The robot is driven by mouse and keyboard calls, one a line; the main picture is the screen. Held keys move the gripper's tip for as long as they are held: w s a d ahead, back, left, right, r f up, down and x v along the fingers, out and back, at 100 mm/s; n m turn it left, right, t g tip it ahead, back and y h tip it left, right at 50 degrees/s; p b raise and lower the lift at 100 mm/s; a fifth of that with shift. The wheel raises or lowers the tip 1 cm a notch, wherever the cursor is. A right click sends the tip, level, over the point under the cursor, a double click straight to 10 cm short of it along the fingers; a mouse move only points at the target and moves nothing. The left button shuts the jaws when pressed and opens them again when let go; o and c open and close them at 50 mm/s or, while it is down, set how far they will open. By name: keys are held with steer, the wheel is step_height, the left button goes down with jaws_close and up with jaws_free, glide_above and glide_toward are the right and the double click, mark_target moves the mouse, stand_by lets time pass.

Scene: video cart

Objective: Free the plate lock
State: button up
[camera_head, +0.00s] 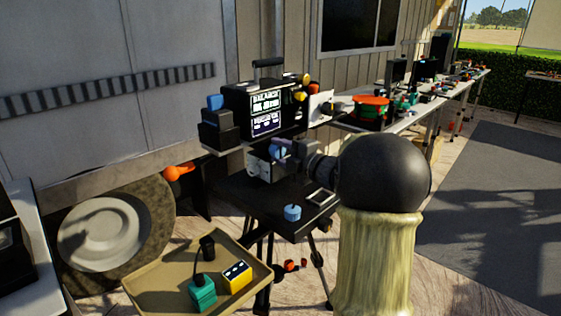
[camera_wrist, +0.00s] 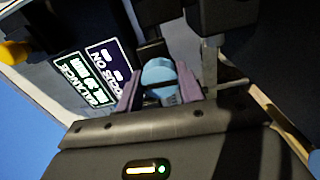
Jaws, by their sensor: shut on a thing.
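My gripper (camera_wrist: 158,88) is shut on a small light-blue knob (camera_wrist: 158,72), with one purplish finger on each side of it. The knob's rounded top shows between the fingers; its lower part is hidden. In the head view my gripper (camera_head: 279,156) is just below the front of the black monitor unit (camera_head: 240,110), with a bit of blue showing at the fingers. I cannot tell whether this knob is the plate lock, or which way it is turned. The black unit's two lit text panels show close to my fingers in the wrist view (camera_wrist: 85,82).
A black stand top (camera_head: 245,195) below carries a separate blue knob (camera_head: 292,213). A tan tray (camera_head: 165,277) at the front holds a green block, a yellow block and a black piece. An orange item (camera_head: 178,173) sits behind. A long table with equipment stands back right.

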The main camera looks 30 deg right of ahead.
stand_by(0.3)
steer(key=o, duration=1)
steer(key=p+v, duration=0.1)
steer(key=v, duration=1.6)
steer(key=shift+s, duration=0.25)
